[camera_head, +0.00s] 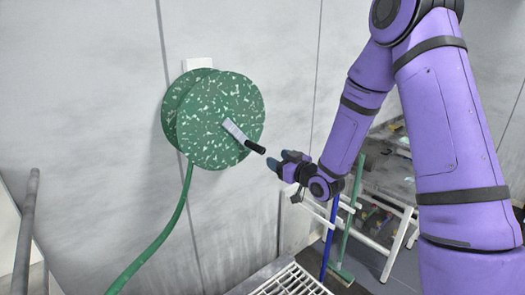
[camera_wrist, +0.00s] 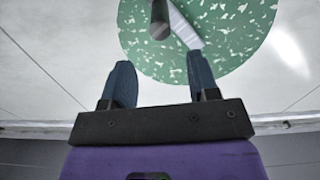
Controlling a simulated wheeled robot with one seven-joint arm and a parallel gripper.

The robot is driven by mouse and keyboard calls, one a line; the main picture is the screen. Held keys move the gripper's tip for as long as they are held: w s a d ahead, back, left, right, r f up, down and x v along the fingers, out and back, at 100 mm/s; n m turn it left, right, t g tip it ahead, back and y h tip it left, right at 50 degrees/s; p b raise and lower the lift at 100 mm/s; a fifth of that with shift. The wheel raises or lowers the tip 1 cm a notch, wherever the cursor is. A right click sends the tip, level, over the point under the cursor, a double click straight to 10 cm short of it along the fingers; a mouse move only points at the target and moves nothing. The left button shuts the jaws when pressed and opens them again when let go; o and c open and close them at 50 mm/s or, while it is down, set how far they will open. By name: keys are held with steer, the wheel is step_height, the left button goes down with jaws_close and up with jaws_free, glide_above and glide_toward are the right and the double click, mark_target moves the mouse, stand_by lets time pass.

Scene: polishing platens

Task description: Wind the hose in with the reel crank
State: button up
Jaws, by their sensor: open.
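The green speckled hose reel (camera_head: 205,118) is mounted on the wall left of centre in the head view. Its crank has a pale arm (camera_head: 236,131) and a black handle (camera_head: 256,147) pointing out to the lower right. The green hose (camera_head: 165,230) hangs from the reel down to the lower left. My gripper (camera_head: 275,162) is just right of the handle's end, apart from it. In the wrist view, my gripper (camera_wrist: 163,85) is open and empty, and the reel (camera_wrist: 225,35) and dark handle (camera_wrist: 160,22) show beyond the fingertips.
A grey bench (camera_head: 390,180) with a pale frame stands at the right behind my arm. A blue pole (camera_head: 329,240) and a green broom (camera_head: 347,230) stand before it. A white slatted rack (camera_head: 290,280) is at bottom centre. A grey rail (camera_head: 25,235) is at far left.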

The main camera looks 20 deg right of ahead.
mark_target(266, 152)
steer(key=x, duration=0.9)
steer(key=shift+w, duration=0.2)
jaws_close()
